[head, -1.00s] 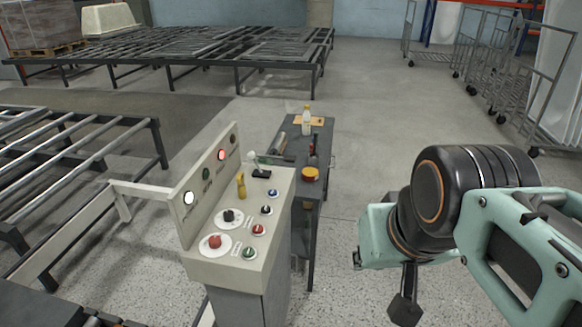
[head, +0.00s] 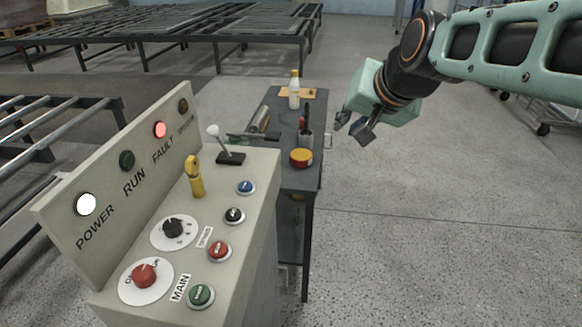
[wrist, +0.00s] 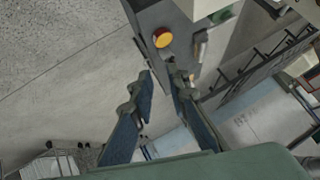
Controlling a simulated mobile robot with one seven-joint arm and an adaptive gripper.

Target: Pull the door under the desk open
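The dark grey desk (head: 275,108) stands behind the control console in the head view; it also shows in the wrist view (wrist: 148,18). A small pale handle (head: 327,141) sticks out from its right side below the top. The door front under the desk faces away to the right, so I cannot tell its outline or whether it is ajar. My gripper (head: 352,128) is open and empty, just right of the desk and near the handle, apart from it as far as I can see. In the wrist view the two fingers (wrist: 163,90) are spread, pointing toward the desk.
The control console (head: 255,190) with buttons and a lever stands in front of the desk. Roller conveyors (head: 60,125) are at the left. The floor right of the desk is clear.

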